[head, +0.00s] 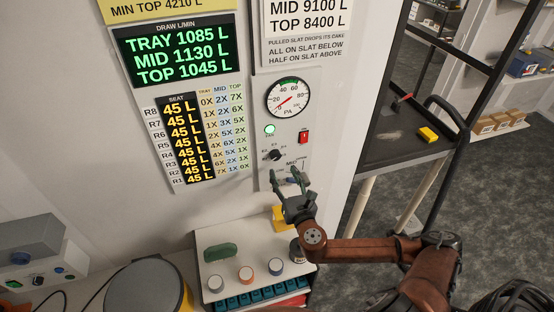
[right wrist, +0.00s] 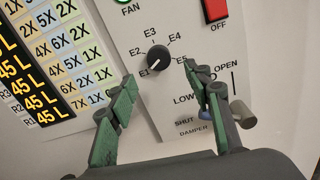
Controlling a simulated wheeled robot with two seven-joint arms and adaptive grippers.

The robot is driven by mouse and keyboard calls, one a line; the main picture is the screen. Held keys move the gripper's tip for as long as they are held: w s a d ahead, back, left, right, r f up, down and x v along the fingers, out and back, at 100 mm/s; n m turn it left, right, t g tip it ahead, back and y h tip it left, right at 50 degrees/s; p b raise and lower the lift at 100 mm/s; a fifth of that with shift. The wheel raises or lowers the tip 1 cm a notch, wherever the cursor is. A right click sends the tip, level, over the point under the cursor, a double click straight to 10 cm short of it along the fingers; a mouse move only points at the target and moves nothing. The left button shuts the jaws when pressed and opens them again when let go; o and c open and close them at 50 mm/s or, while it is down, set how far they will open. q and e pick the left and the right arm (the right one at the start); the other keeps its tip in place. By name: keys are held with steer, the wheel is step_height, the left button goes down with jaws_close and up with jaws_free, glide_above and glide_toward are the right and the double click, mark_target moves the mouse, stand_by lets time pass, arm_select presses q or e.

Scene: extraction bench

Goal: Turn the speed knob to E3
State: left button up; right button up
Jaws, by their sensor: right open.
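The speed knob (right wrist: 158,58) is black and round, set in the pale panel with marks E1 to E5 around it. Its white line points to the lower left, toward E1. It also shows in the head view (head: 275,155), small, on the panel below the gauge. My right gripper (right wrist: 155,98) is open and empty in front of the panel. In the right wrist view its fingers stand apart below the knob, to its left and right, and do not grip it. In the head view the right gripper (head: 289,177) is just below the knob. My left gripper is not in view.
A red fan switch (head: 303,137) sits right of the knob, and a damper lever (right wrist: 200,112) below right, partly behind a finger. A gauge (head: 288,97) is above. A white bench (head: 238,234) with several round containers stands below. A dark cart (head: 408,130) is at right.

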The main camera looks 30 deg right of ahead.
mark_target(277, 157)
steer(key=p+x, duration=0.1)
steer(key=x, duration=0.7)
steer(key=shift+a+r+p, duration=0.1)
steer(key=shift+r+p, duration=0.05)
steer(key=shift+p, duration=0.2)
steer(key=c, duration=1.1)
